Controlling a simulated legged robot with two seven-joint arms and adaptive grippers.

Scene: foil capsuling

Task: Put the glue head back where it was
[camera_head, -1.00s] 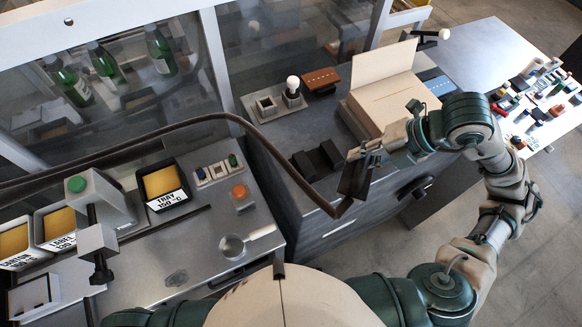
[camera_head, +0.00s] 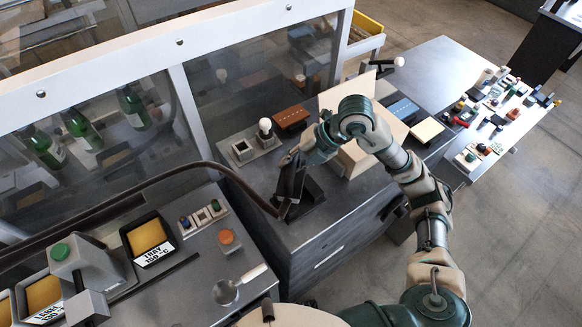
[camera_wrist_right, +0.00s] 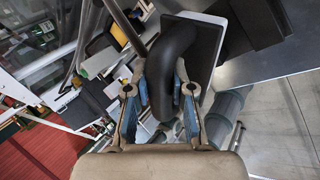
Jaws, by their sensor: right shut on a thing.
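The glue head (camera_head: 289,186) is a black tool at the end of a dark brown hose (camera_head: 235,178). My right gripper (camera_head: 298,157) is shut on it and holds it over the grey bench. In the right wrist view the tool's thick curved black handle (camera_wrist_right: 172,55) passes between the finger pads of the gripper (camera_wrist_right: 163,95). A black block-like holder (camera_head: 313,190) is just right of the glue head and partly hidden behind it. I cannot tell whether the two touch. My left gripper is not in view.
A grey stand with a white-topped knob (camera_head: 265,125) and a brown block (camera_head: 291,118) are behind the gripper. A beige box (camera_head: 352,160) is to the right, partly behind my arm. A metal pan (camera_head: 226,291) and orange button (camera_head: 227,238) are at left.

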